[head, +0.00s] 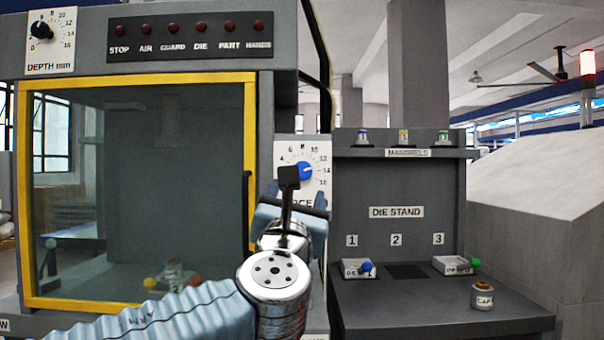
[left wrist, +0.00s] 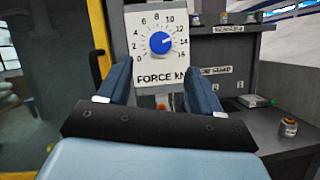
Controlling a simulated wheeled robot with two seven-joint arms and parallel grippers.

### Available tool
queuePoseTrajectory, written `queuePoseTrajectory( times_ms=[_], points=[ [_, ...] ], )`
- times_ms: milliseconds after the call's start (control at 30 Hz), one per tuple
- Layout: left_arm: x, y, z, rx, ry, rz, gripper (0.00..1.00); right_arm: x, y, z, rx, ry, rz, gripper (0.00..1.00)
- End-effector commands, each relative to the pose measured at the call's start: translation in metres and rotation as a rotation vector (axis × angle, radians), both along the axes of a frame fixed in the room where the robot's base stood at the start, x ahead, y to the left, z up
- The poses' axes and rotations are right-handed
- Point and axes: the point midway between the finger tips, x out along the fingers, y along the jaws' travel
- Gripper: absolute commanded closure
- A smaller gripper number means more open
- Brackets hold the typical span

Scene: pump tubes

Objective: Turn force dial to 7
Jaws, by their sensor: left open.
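The force dial (head: 304,170) is a blue knob on a white scale plate (head: 318,150) right of the yellow-framed window. In the left wrist view the blue knob (left wrist: 160,42) sits above the word FORCE, with numbers from 0 to 16 around it. Its pointer seems to aim right, near 12, but is too small to read surely. My left gripper (head: 295,195) is in front of the plate, partly hiding its lower part. In the left wrist view my left gripper (left wrist: 157,70) is open and empty, its fingers straddling the area below the knob. My right gripper is not in view.
A depth dial (head: 43,30) is at the upper left, beside a row of red lamps (head: 188,36). The yellow-framed window (head: 250,130) stands left of my gripper. The die stand (head: 440,300), with dies and a small jar (head: 482,296), is at the right.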

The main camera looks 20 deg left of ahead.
Motion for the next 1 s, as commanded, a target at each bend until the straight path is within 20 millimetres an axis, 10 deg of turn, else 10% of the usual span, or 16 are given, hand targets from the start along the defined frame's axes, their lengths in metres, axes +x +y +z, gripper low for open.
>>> queuePoseTrajectory(
  times_ms=[400,800,1000],
  points=[
    [0.076,0.012,0.031,0.001,0.002,0.000,0.35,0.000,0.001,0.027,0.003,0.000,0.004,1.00],
    [0.085,0.015,0.033,-0.001,0.002,-0.002,0.35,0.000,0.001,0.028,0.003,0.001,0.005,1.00],
    [0.085,0.014,0.033,-0.001,0.002,-0.002,0.62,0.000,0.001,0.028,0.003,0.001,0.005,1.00]
  ],
)
